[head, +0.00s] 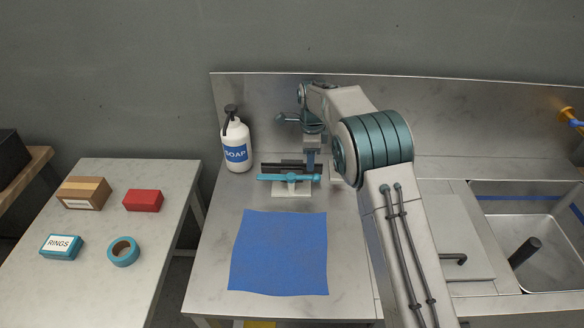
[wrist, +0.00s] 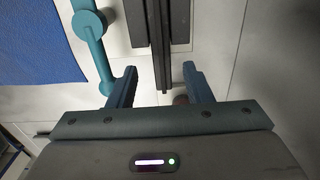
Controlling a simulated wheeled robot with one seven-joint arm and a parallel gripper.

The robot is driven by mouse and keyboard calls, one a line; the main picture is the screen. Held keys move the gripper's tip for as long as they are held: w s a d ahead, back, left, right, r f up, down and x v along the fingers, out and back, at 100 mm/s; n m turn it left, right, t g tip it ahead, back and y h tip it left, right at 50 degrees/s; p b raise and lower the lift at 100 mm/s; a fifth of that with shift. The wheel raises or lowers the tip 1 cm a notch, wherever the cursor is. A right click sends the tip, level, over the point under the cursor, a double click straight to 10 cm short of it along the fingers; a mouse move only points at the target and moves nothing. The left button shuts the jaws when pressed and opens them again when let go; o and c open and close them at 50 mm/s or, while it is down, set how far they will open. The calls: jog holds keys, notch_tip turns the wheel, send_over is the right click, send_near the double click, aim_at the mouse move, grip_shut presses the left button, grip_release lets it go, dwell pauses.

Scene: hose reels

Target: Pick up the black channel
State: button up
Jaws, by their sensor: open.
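The black channel (head: 278,167) lies lengthwise behind a teal bar (head: 285,178) on a pale base at the back of the steel counter. In the wrist view, the channel (wrist: 159,60) runs up the picture with darker blocks on both sides of its far part. My gripper (wrist: 161,68) is open, with one finger on each side of the channel's near end and visible gaps between. In the head view my gripper (head: 311,160) is over the channel's right end, hiding part of it. The teal bar (wrist: 95,50) also shows left of the fingers in the wrist view.
A soap bottle (head: 236,145) stands left of the channel. A blue mat (head: 279,252) lies flat and empty in front. A sink (head: 510,245) is at the right. A side table (head: 100,295) holds boxes and a tape roll (head: 123,251).

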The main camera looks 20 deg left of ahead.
jog(key=shift+w+f+p, duration=0.1)
jog(key=shift+f+p, duration=0.2)
jog(key=shift+f, duration=1.55)
grip_shut()
